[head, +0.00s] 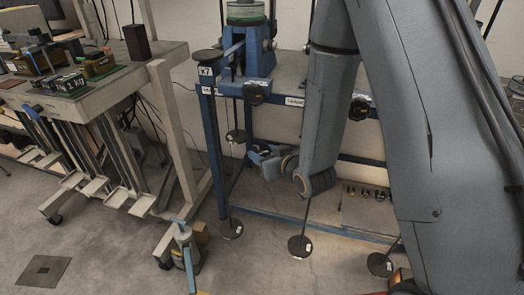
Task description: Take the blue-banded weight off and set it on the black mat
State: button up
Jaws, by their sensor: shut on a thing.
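My gripper (258,152) is beside the blue frame, low behind my grey forearm, which hides part of it. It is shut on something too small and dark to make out. I cannot identify the black mat with certainty.
The blue frame (213,140) carries a blue lever device (250,55) on top. A bench (120,92) with several blocks stands at the left. A tray (365,212) with several small weights lies low right. A dark square plate (42,271) is on the floor.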

jog(key=shift+s+d, duration=0.35)
jog(key=shift+s, duration=0.35)
jog(key=shift+s+d, duration=0.3)
jog(key=shift+s, duration=0.35)
jog(key=shift+s+d, duration=0.35)
jog(key=shift+s, duration=0.35)
